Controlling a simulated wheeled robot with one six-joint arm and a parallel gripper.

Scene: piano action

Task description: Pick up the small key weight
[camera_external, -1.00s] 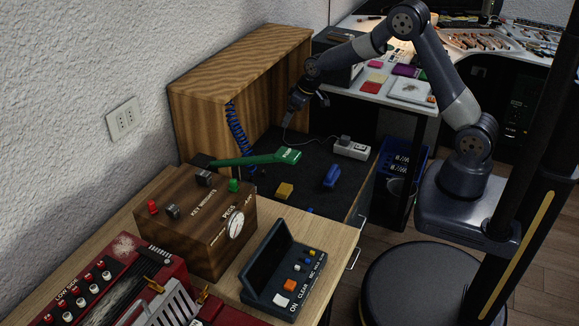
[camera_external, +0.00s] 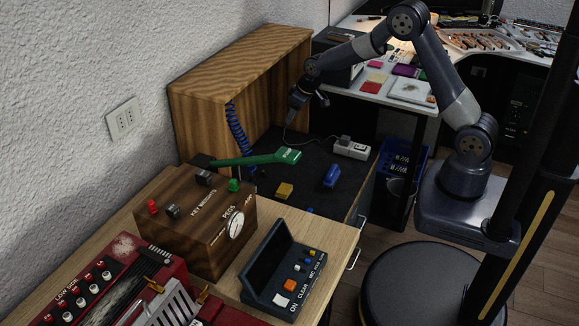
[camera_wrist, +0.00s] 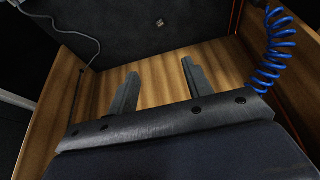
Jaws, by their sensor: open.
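The wooden box labelled KEY WEIGHTS and PEGS (camera_external: 215,235) stands on the bench in the external view. Small blocks sit on its top: a red one (camera_external: 152,206), a grey one (camera_external: 173,211), a dark grey one (camera_external: 203,178) and a green one (camera_external: 234,185). I cannot tell which is the small key weight. My gripper (camera_external: 292,114) is well behind and above the box, over the dark mat, beside the wooden cabinet. In the wrist view my gripper (camera_wrist: 160,82) is open and empty, with its two fingers apart before striped wood.
The cabinet (camera_external: 245,65) is close to my gripper. A coiled blue cable (camera_wrist: 272,50) hangs to the right in the wrist view. A green tool (camera_external: 288,156), yellow block (camera_external: 284,190), blue block (camera_external: 330,176) and power strip (camera_external: 351,148) lie on the dark mat (camera_external: 318,155).

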